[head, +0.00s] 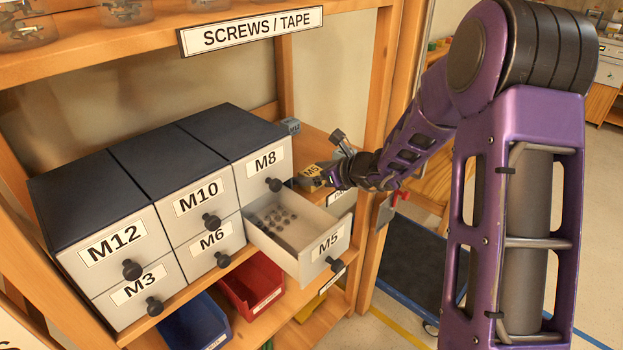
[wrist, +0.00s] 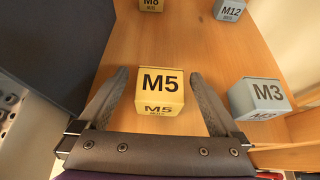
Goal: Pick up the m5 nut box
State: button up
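The M5 nut box (wrist: 158,98) is a small yellow box with black M5 lettering, standing on the wooden shelf. It also shows in the head view (head: 312,171), partly hidden by my gripper. My gripper (wrist: 158,76) is open, with one dark finger on each side of the box. The box sits between the fingers, with a visible gap on each side. In the head view my gripper (head: 328,177) reaches in from the right, just behind the open M5 drawer.
A grey M3 box (wrist: 259,98) stands close to the right finger. An M8 box (wrist: 152,5) and an M12 box (wrist: 229,10) stand farther back. The open M5 drawer (head: 328,248) holds several small nuts. A dark cabinet wall (wrist: 50,45) borders the left.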

grip_shut()
dwell(0.3)
